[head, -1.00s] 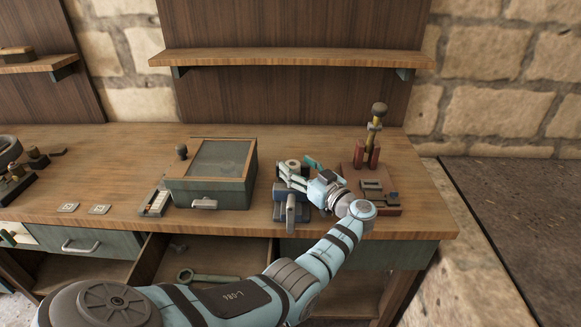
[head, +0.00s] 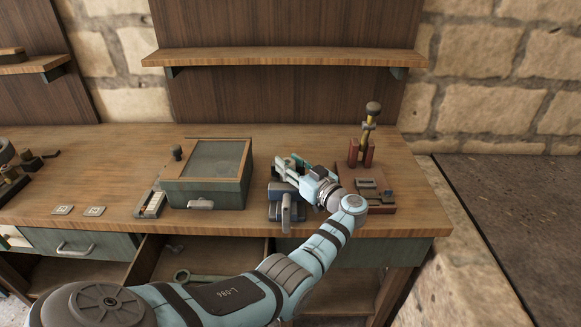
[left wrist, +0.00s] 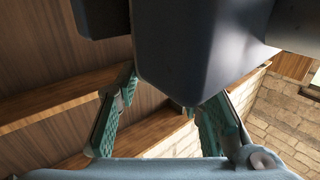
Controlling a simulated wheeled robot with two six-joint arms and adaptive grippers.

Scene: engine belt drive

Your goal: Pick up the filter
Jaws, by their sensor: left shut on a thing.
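In the left wrist view, the two green-padded fingers (left wrist: 165,115) stand apart, and a large dark blue-grey body (left wrist: 200,45) fills the top, close to the camera. I cannot make out the filter's full shape. My right gripper is not in view.
A green box with a glass lid (head: 210,170) stands left of the device. A tool stand with a yellow shaft (head: 368,135) and a small brown tray (head: 372,193) are at the right. An open drawer (head: 205,255) below holds a wrench. A shelf (head: 285,58) hangs above.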

